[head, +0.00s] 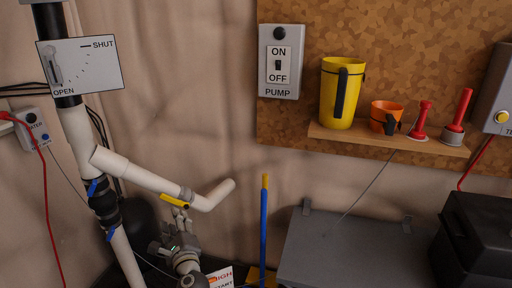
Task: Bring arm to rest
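My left gripper (181,217) is low in the head view, left of the middle, with its pale fingers pointing up. It is just below a yellow valve handle (174,201) on a white pipe (140,176). I cannot tell whether the fingers touch the handle or how far apart they are. I see nothing clearly held in them. My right gripper is not in view.
A blue pole with a yellow tip (263,230) stands right of the gripper. A grey lidded box (345,255) and a black case (476,240) are at the lower right. A wall shelf (375,139) holds a yellow jug (335,100), an orange cup and red tools.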

